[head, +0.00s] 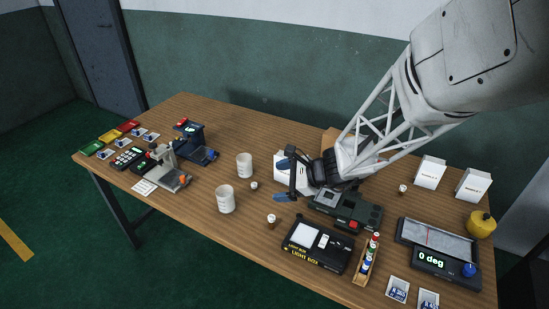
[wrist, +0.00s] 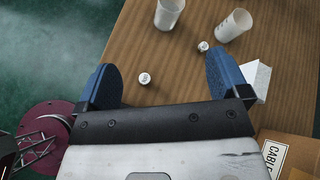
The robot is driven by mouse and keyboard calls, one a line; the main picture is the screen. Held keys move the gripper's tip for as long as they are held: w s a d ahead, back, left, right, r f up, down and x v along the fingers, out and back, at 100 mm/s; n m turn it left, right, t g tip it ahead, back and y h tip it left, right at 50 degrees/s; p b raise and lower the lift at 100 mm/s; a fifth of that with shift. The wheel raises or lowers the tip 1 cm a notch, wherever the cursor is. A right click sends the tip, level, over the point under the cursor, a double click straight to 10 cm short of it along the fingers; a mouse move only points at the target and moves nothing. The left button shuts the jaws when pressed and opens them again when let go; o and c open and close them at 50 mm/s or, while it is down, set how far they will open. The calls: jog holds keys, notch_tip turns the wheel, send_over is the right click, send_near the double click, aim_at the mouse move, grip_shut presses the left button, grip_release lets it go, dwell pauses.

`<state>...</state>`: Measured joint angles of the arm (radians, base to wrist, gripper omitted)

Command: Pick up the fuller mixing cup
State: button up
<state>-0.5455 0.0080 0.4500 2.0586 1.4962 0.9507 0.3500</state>
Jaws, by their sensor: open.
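Two white mixing cups stand upright and apart on the wooden table. One is the nearer cup (head: 225,200) and the other the farther cup (head: 244,166). In the wrist view, one cup (wrist: 168,15) is cut by the top edge and another cup (wrist: 234,25) stands to its right. I cannot tell the fill level in either cup. My gripper (head: 282,181) is open and empty, to the right of both cups and above the table. Its blue fingers show in the wrist view (wrist: 162,78) with both cups beyond them.
Small white-capped bottles (head: 271,219) (head: 254,185) stand near the cups. A light box (head: 318,246), a dark device (head: 346,211) and a rack of small bottles (head: 366,262) lie to the right. A white box (head: 283,172) is behind my gripper. Instruments (head: 172,178) stand left of the cups.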

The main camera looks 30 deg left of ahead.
aim_at(233, 195)
jog(key=a+f+m, duration=0.2)
jog(key=a+f, duration=0.2)
jog(key=a+f+m+y, duration=0.1)
jog(key=a+f, duration=0.3)
jog(key=a, duration=0.1)
jog(key=a+f+m+t, duration=0.1)
jog(key=a+f+m, duration=0.1)
jog(key=a+f, duration=0.2)
jog(key=shift+s+a+f+m+y, duration=0.1)
jog(key=shift+s+a+m+y, duration=0.05)
jog(key=shift+a+m+y, duration=0.2)
jog(key=shift+x, duration=1.25)
jog(key=shift+x, duration=2.6)
jog(key=shift+s, duration=0.15)
jog(key=c, duration=1)
jog(key=shift+r, duration=0.3)
jog(key=shift+c, duration=0.2)
